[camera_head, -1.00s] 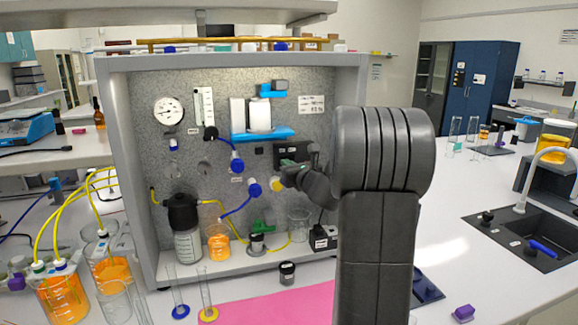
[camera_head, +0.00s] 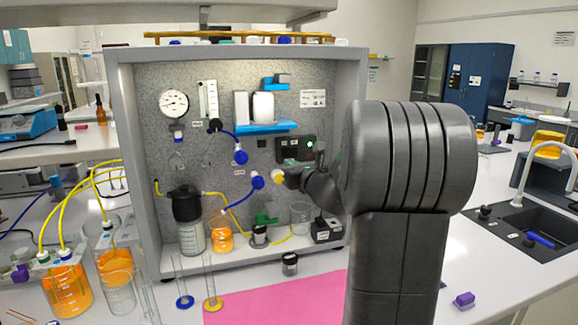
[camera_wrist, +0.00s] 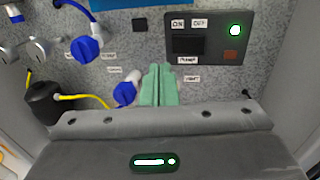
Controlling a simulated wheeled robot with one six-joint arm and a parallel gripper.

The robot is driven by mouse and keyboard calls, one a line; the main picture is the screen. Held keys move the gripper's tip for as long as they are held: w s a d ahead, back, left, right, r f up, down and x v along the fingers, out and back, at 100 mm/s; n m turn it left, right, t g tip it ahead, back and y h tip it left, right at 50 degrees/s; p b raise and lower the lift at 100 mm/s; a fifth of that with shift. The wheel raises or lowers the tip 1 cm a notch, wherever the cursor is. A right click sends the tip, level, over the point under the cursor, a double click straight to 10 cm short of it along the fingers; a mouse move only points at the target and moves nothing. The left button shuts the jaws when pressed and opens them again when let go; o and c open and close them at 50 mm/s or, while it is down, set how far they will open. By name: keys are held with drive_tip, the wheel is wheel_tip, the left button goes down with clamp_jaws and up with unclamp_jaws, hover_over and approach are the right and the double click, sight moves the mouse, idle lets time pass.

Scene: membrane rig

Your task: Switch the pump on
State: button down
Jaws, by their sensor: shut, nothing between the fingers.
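The pump switch box (camera_head: 296,142) is a dark panel on the rig's speckled back wall. It also shows in the wrist view (camera_wrist: 262,40), with ON and OFF labels above a black switch (camera_wrist: 187,44) and a PUMP label below. A green lamp (camera_wrist: 235,30) on it is lit, and shows in the head view too (camera_head: 309,145). In the head view my wrist partly hides the area below the box.
A blue valve knob (camera_wrist: 125,92) is close left of my fingers, with another blue knob (camera_wrist: 85,48) farther up. A yellow knob (camera_head: 278,176) is near my gripper in the head view. Bottles, a beaker (camera_head: 300,216) and tubing stand on the rig floor below.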

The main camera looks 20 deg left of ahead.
drive_tip(key=s+d+b, duration=0.1)
drive_tip(key=s+d, duration=0.2)
drive_tip(key=s, duration=0.2)
drive_tip(key=shift+s+f, duration=0.15)
drive_tip(key=shift+s, duration=0.05)
